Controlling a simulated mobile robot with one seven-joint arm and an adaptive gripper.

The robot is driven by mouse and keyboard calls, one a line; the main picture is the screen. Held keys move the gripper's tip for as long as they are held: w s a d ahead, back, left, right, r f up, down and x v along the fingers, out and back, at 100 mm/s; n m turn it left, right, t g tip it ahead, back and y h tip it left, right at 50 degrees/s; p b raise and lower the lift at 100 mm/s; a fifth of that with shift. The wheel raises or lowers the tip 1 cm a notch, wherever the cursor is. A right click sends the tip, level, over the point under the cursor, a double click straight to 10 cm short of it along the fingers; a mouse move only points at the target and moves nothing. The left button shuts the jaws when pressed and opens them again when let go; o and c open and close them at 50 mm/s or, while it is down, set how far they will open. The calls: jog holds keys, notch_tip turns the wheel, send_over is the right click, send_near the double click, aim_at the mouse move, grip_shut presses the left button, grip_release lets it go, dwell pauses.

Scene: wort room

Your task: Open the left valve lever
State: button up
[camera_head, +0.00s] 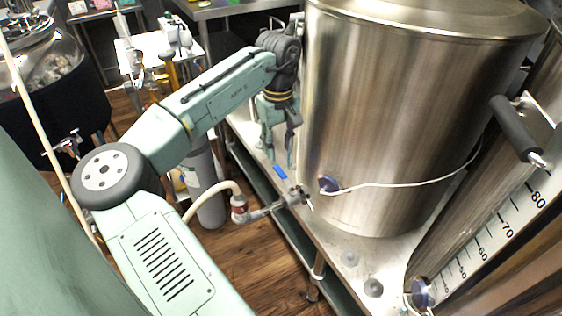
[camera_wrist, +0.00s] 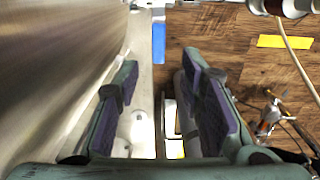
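The left valve (camera_head: 297,197) sits low at the left side of the big steel kettle. Its blue lever (camera_head: 281,172) sticks up and to the left from the valve body. In the wrist view the blue lever (camera_wrist: 158,42) lies ahead, between the lines of my two fingers. My gripper (camera_head: 281,158) points down beside the kettle, with its fingertips just above the lever. In the wrist view my gripper (camera_wrist: 159,67) is open with nothing between its fingers. Whether a fingertip touches the lever is not clear.
The steel kettle (camera_head: 400,110) stands close to the right of my gripper. A pale hose (camera_head: 215,187) runs from the valve's fitting toward my arm.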

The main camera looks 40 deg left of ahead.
aim_at(279, 170)
notch_tip(279, 170, down, 7)
jog(key=shift+f, duration=0.1)
jog(key=shift+c, duration=0.4)
grip_shut()
dwell(0.7)
